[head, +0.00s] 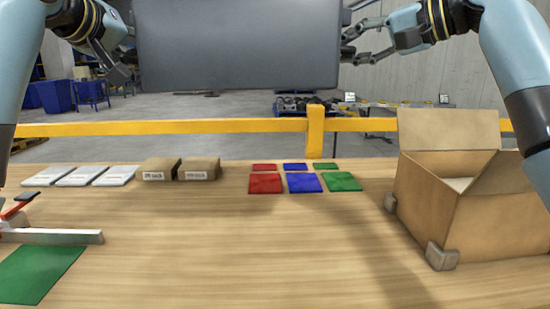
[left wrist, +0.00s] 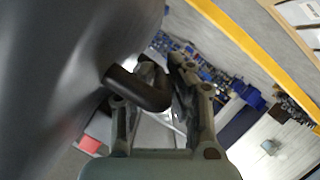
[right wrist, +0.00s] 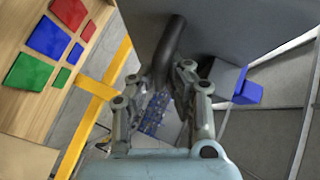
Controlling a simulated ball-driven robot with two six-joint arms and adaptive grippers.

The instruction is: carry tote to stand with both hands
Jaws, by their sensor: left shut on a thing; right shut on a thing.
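A large dark grey tote (head: 238,45) hangs in the air at the top of the head view, held between my two arms; its upper edge is out of view. My left gripper (head: 128,62) is at its left side, and in the left wrist view the fingers (left wrist: 165,110) are shut on a dark bar handle (left wrist: 138,88) of the tote. My right gripper (head: 352,42) is at its right side, and in the right wrist view the fingers (right wrist: 160,90) are shut on the other dark handle (right wrist: 171,48). I cannot make out the stand.
The wooden table (head: 230,240) lies below, with an open cardboard box (head: 430,205) at right. Coloured squares (head: 303,183), brown packages (head: 180,168), white packets (head: 82,176) and a red-handled clamp (head: 50,236) lie on it. A yellow rail (head: 200,127) runs behind.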

